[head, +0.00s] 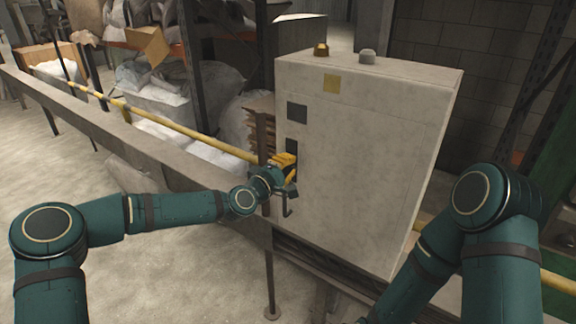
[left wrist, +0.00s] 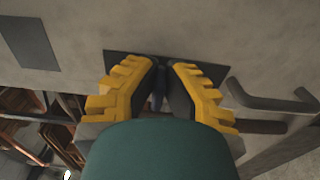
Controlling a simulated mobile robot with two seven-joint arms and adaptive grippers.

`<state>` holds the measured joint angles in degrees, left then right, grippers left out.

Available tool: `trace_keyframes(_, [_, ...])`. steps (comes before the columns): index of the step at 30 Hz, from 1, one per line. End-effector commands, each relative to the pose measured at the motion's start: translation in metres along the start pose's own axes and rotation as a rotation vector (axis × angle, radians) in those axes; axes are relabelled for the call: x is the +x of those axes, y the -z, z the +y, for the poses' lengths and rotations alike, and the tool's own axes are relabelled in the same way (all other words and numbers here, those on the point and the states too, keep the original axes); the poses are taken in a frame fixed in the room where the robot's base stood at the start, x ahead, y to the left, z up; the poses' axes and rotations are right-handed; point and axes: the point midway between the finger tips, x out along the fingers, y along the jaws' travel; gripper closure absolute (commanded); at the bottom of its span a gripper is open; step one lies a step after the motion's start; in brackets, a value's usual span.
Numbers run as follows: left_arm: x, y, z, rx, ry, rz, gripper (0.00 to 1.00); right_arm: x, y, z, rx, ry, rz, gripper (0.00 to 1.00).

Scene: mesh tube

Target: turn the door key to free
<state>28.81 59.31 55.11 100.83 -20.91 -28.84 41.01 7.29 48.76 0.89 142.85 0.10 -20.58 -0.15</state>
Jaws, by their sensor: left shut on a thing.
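My left gripper (head: 287,166) is at the left side of the front of a pale grey cabinet (head: 365,150). In the left wrist view the yellow-backed fingers of the left gripper (left wrist: 160,82) are closed on a small dark key (left wrist: 158,88) in front of a dark plate (left wrist: 118,62) on the cabinet face. Most of the key is hidden between the fingers, so its angle is hard to tell. My right arm comes in from the right in the head view, and its gripper does not show.
A dark bent handle (head: 289,204) sticks out just below the left gripper. A yellow rail (head: 190,130) and a grey beam (head: 110,135) run behind my left arm.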

Motion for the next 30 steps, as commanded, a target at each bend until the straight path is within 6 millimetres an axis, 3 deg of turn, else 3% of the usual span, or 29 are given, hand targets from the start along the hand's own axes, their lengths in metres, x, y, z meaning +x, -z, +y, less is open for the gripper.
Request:
trace_keyframes(3, [0.0,0.0,0.002,0.0,-0.003,0.0,1.0,0.0,0.0,0.0,0.0,0.0,0.0,0.53])
trace_keyframes(4, [0.0,0.0,0.002,0.0,-0.003,0.0,0.8,0.0,0.0,0.0,0.0,0.0,0.0,0.53])
trace_keyframes(6, [0.0,0.0,0.002,0.0,-0.003,0.0,0.61,0.0,0.0,0.0,0.0,0.0,0.0,0.53])
trace_keyframes(19, [-0.009,0.001,0.001,-0.001,0.0,0.0,0.61,0.0,0.0,0.0,0.0,0.0,0.0,0.53])
trace_keyframes(30, [-0.079,0.001,0.0,-0.001,0.0,0.002,0.61,0.0,0.0,0.0,0.0,0.0,0.0,0.53])
